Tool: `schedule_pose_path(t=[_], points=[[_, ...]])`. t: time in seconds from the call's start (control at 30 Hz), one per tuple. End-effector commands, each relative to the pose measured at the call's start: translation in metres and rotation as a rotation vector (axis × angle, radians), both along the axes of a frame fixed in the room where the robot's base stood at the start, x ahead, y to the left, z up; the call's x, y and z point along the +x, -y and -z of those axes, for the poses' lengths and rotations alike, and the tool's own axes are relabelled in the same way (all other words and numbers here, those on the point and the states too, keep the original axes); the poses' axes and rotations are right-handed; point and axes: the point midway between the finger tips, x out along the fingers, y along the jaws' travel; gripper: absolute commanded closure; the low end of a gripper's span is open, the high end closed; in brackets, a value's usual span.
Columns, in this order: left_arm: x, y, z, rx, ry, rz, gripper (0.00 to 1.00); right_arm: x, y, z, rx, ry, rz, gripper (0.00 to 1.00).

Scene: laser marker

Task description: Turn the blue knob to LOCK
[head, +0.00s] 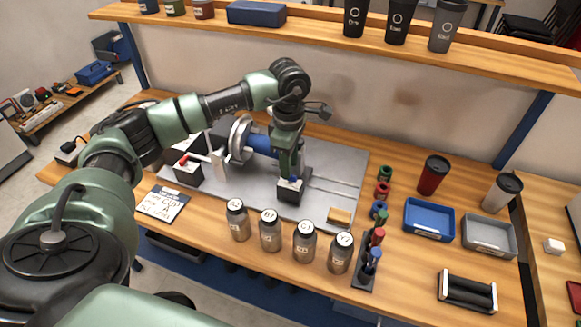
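The blue knob (293,183) sits on top of a small black box (290,194) on the grey plate of the laser marker, near the middle of the head view. My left gripper (290,174) points down right over the knob and partly covers it. The fingertips are at or just above the knob; I cannot tell whether they touch it or how wide they stand. Any LOCK label is too small or hidden to read. My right gripper is not in view.
A second black box (188,175) with a red knob stands to the left, by the rotary chuck (240,139). Several labelled jars (270,231) line the plate's front edge. A blue tray (430,219) and a grey tray (489,236) lie to the right. A shelf (300,33) runs above.

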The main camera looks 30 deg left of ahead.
Motion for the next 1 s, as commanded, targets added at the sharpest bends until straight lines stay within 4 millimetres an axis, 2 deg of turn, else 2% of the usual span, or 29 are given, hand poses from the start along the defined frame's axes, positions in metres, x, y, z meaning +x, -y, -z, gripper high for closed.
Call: schedule_pose_path(t=[0.07, 0.2, 0.4, 0.53, 0.57, 0.67, 1.0], points=[[-0.001, 0.0, 0.011, -0.001, -0.004, -0.001, 0.67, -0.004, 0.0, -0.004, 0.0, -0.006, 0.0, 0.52], [0.0, 0.001, 0.026, -0.001, -0.002, -0.001, 0.67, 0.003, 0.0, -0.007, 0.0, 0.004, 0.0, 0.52], [0.0, 0.001, 0.032, -0.002, 0.0, 0.0, 0.67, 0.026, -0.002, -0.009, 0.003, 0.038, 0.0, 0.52], [0.0, 0.001, 0.032, -0.002, 0.0, 0.0, 0.67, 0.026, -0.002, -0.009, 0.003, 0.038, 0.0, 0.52], [0.0, 0.001, 0.032, -0.002, 0.0, 0.0, 0.7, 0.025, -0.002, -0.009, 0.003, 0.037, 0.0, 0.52], [0.0, 0.001, 0.032, -0.002, 0.0, 0.0, 0.98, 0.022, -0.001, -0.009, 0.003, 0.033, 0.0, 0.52], [0.0, 0.001, 0.032, -0.002, 0.0, -0.014, 1.0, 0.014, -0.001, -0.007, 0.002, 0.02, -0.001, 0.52]])
